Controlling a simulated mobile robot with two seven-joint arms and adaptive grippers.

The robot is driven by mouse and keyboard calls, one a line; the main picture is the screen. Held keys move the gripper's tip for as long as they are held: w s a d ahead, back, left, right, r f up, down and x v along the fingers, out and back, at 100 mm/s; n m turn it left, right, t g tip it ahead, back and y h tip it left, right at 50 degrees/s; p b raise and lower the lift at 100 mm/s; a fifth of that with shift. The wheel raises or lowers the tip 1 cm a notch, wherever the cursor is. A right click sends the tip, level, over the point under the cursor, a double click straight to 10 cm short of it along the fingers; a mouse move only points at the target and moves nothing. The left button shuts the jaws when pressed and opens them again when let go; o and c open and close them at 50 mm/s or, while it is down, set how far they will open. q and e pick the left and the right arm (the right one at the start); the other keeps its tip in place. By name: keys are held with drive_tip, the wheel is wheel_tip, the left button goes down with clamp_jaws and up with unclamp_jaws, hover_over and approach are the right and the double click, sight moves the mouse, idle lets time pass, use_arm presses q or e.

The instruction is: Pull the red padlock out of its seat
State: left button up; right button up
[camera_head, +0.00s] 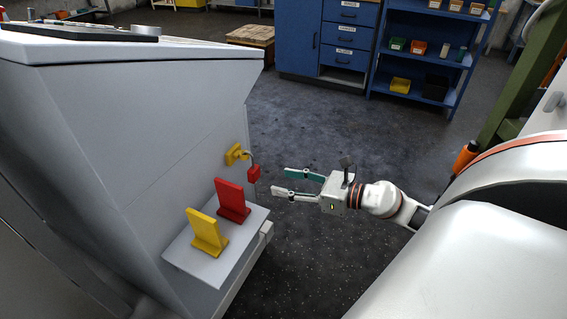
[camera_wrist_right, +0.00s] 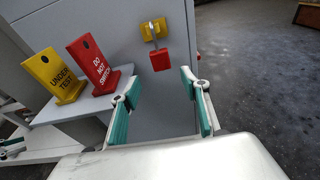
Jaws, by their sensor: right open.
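The red padlock (camera_head: 254,173) hangs by its shackle from a yellow seat (camera_head: 237,154) on the side of the grey cabinet. In the right wrist view the padlock (camera_wrist_right: 160,60) shows below the yellow seat (camera_wrist_right: 154,29), ahead of the fingers and apart from them. My right gripper (camera_head: 280,181) is open and empty, to the right of the padlock in the head view. In the right wrist view its teal-padded fingers (camera_wrist_right: 160,87) are spread wide, with the padlock between and beyond their tips. My left gripper is not in the head view.
A small shelf (camera_head: 184,254) on the cabinet carries a red "DO NOT SWITCH" sign (camera_head: 232,201) and a yellow "UNDER TEST" sign (camera_head: 207,232), left of and below the padlock. Open floor lies right of the cabinet. Blue cabinets and shelves (camera_head: 298,40) stand far back.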

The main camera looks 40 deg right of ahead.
sight(257, 176)
drive_tip(key=shift+n, duration=0.3)
drive_tip(key=shift+p+x, duration=0.8)
drive_tip(key=shift+x, duration=4.7)
drive_tip(key=shift+d, duration=0.1)
drive_tip(key=c, duration=1.2)
